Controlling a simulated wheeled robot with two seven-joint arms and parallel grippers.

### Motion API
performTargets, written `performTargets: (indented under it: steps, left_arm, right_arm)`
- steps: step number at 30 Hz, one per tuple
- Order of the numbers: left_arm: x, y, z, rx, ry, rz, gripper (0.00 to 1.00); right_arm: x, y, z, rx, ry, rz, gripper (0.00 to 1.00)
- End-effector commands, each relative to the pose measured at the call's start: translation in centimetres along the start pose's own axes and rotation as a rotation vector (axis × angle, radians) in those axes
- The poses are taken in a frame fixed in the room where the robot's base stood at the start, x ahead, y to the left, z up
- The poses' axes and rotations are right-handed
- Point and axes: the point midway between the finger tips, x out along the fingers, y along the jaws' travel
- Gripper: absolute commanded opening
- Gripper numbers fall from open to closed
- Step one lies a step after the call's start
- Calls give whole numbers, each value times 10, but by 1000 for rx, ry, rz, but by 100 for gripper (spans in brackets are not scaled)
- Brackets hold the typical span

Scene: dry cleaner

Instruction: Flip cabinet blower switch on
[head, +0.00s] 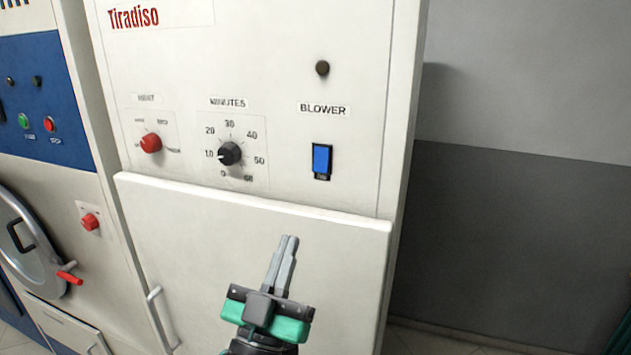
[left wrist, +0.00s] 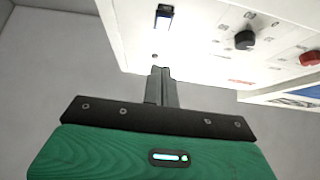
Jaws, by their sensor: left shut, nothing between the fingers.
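The blower switch (head: 322,160) is a blue rocker in a black frame on the white cabinet's panel (head: 365,110), under the BLOWER label (head: 323,109). Its upper blue face shows large, with a dark strip below. In the left wrist view the switch (left wrist: 164,16) is at the top, beyond the fingertips. My left gripper (head: 289,240) is shut and empty, in front of the cabinet door, below and a little left of the switch. In the left wrist view its closed fingers (left wrist: 160,72) point toward the panel, apart from the switch. My right gripper is not in view.
A dark round indicator (head: 322,68) sits above the label. The black minutes dial (head: 229,153) and red heat knob (head: 151,143) are to the left. The door's handle (head: 157,317) sticks out at lower left. Another machine with a blue panel (head: 40,95) stands further left.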

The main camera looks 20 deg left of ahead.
Motion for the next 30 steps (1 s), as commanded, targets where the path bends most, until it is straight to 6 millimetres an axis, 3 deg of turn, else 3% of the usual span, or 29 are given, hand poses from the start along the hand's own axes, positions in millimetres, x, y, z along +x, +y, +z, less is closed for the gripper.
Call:
performTargets:
  steps: [11,30]
  left_arm:
    - [6,0,2,-3,5,0,0]
    - [45,0,2,2,3,1,0]
  right_arm:
    - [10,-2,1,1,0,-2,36]
    - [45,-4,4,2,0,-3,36]
